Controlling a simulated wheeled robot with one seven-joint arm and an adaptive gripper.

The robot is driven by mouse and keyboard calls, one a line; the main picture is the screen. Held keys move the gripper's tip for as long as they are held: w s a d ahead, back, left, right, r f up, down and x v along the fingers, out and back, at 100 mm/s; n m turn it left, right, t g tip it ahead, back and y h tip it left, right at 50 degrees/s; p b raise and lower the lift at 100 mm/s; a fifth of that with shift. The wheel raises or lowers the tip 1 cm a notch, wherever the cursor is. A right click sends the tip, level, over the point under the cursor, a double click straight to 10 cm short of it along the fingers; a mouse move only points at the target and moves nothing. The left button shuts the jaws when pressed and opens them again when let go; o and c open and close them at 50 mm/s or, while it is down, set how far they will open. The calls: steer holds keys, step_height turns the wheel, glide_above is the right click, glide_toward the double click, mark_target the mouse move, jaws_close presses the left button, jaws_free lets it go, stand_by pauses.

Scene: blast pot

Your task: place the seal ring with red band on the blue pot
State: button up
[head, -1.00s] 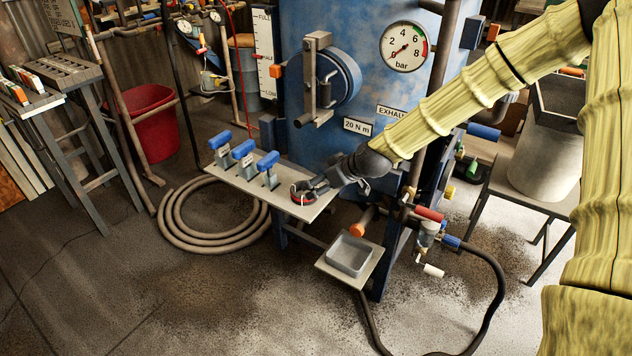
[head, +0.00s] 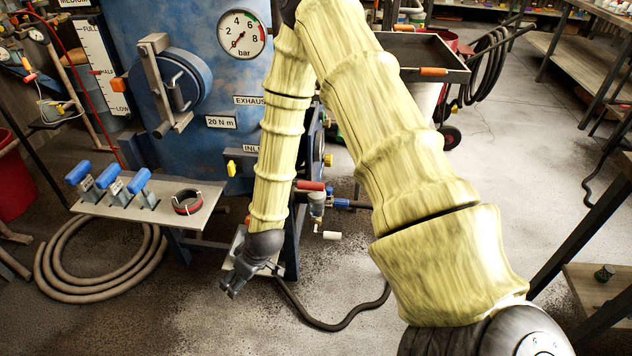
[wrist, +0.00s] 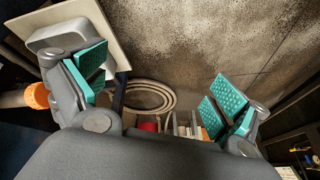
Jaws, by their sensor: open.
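The seal ring with red band (head: 187,203) is black with a red stripe. In the head view it lies on the right part of the grey shelf (head: 140,215) at the front of the blue pot (head: 215,70). My gripper (head: 229,289) is below and to the right of the ring, apart from it, pointing down in front of the small tray shelf. In the wrist view my gripper (wrist: 160,95) shows its teal pads spread wide with nothing between them. The ring is not seen in the wrist view.
Several blue-handled valves (head: 109,183) stand left of the ring on the shelf. A coiled hose (head: 100,262) lies on the floor below. A small grey tray (wrist: 62,35) is close beside my gripper's left finger. A black hose (head: 345,320) runs along the floor.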

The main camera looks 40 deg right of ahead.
steer(key=s+f+m+g+h, duration=0.1)
steer(key=s+f, duration=0.2)
steer(key=s, duration=0.6)
steer(key=s+d+f+m+g, duration=0.1)
steer(key=s+f, duration=0.3)
steer(key=s, duration=0.5)
steer(key=s+d+f+m+g+h, duration=0.1)
steer(key=s+f+g, duration=0.1)
steer(key=s, duration=0.8)
steer(key=shift+d+f+h, duration=0.15)
steer(key=shift+f+h, duration=0.15)
steer(key=shift+f, duration=0.35)
